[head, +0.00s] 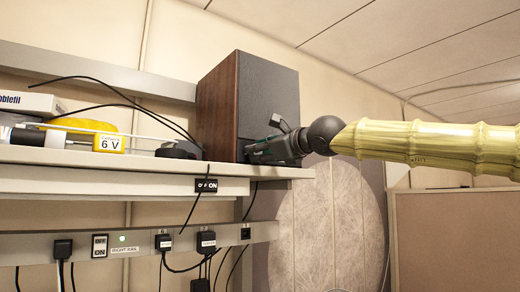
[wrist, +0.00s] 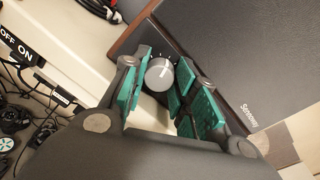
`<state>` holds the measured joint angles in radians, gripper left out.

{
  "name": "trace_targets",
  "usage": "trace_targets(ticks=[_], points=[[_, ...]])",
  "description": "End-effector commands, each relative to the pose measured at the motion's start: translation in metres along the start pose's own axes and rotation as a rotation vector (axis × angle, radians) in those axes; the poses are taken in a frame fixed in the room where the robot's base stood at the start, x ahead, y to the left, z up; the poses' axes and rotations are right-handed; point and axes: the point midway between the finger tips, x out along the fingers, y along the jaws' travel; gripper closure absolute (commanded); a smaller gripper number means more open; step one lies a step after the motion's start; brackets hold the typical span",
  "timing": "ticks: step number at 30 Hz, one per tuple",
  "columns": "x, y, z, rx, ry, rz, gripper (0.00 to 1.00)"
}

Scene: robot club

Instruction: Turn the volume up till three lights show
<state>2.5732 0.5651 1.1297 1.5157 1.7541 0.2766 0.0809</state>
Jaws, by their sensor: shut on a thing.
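A speaker (head: 220,100) with wood sides and a dark grey front (head: 262,85) stands on the shelf. In the wrist view, a round grey knob (wrist: 159,73) with a white pointer line is on a dark panel by the speaker front (wrist: 230,50). A few white marks show around the knob's upper edge. My gripper (wrist: 160,82), with green pads, is shut on the knob, one finger on each side. In the head view my gripper (head: 272,150) is at the speaker's lower front and hides the knob. I see no lit lights on the speaker in either view.
An ON/OFF label (head: 207,186) is on the shelf edge.

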Motion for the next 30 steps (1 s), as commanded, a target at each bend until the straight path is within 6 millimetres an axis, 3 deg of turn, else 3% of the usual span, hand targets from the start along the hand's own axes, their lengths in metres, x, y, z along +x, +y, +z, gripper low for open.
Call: trace_targets(ticks=[3,4,7,19,28,30], points=[[-0.001,-0.001,0.001,0.000,-0.002,-0.001,0.95],[-0.001,-0.001,0.001,0.000,-0.002,-0.001,0.68],[0.000,-0.001,0.001,0.000,-0.002,-0.001,0.50],[0.000,0.001,-0.001,0.009,-0.001,0.000,0.49],[0.000,0.003,-0.004,0.120,-0.008,-0.003,0.49],[-0.010,0.000,-0.002,0.130,-0.009,-0.004,0.49]])
